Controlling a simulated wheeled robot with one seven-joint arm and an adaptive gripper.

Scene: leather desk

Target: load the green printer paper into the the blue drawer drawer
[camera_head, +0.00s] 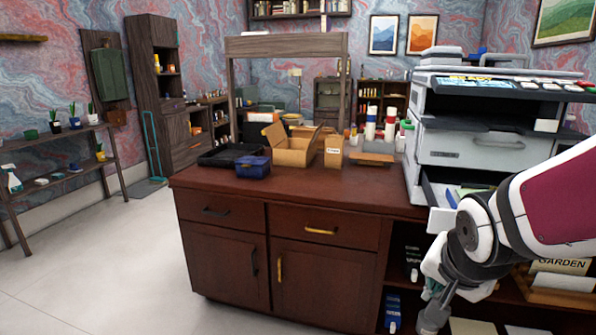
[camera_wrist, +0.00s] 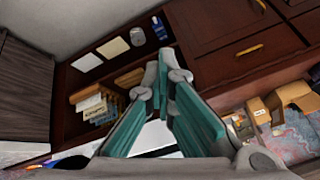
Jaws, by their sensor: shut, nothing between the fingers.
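The printer (camera_head: 470,148) stands on the right end of the wooden desk. Its lower tray (camera_head: 440,220) looks pulled out, with a bit of blue and green showing inside, partly hidden by my arm. Flat pale sheets or stacks (camera_wrist: 113,47) lie on the shelf under the desk in the wrist view; I cannot tell for sure which is the green printer paper. My gripper (camera_head: 430,318) hangs low in front of the desk shelf, below the printer tray. Its teal-padded fingers also show in the wrist view (camera_wrist: 162,68), shut and empty, apart from the sheets.
The desk (camera_head: 300,190) has closed drawers and doors. On its top are an open cardboard box (camera_head: 290,152), a blue box (camera_head: 253,166), a black tray (camera_head: 225,155) and several bottles. Boxes and books sit on the shelf at right. The floor (camera_head: 90,270) at left is clear.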

